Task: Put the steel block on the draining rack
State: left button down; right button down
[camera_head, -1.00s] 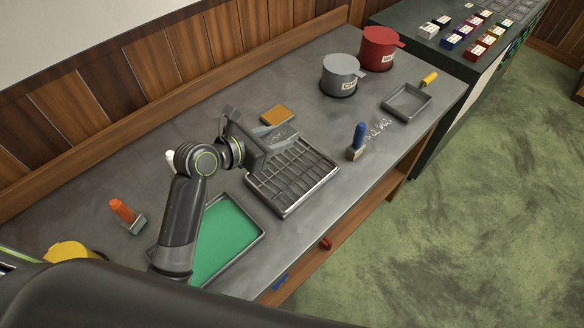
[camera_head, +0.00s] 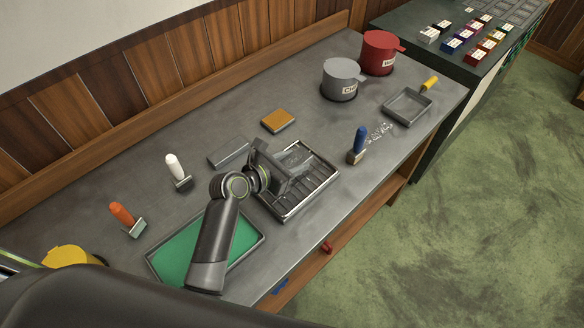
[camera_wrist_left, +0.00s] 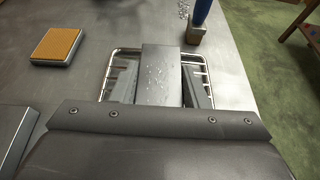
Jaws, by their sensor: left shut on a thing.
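My left gripper (camera_head: 288,172) is over the draining rack (camera_head: 328,166), a wire-barred metal tray in the middle of the table. In the left wrist view, the jaws are shut on the steel block (camera_wrist_left: 160,75), a grey bar with pale speckles on its face. The rack's wire rails (camera_wrist_left: 109,76) show on both sides of the block. In the head view, the gripper hides most of the block. I cannot tell whether the block touches the rack. My right gripper is not in view.
A flat grey plate (camera_head: 229,152) and an orange-topped pad (camera_head: 278,120) lie behind the rack. A green tray (camera_head: 178,250) is in front left; grey (camera_head: 340,80) and red (camera_head: 378,52) pots stand at back.

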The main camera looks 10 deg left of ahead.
pick_arm(q)
notch_tip(320, 180, down, 2)
jog(key=shift+f, duration=0.25)
jog(key=c, duration=1.3)
grip_release()
jog(key=shift+f, duration=0.2)
jog(key=o, duration=0.5)
jog(key=shift+r, duration=0.2)
jog(key=v, duration=1.2)
jog(key=shift+a+f, duration=0.1)
jog(key=shift+f, duration=0.05)
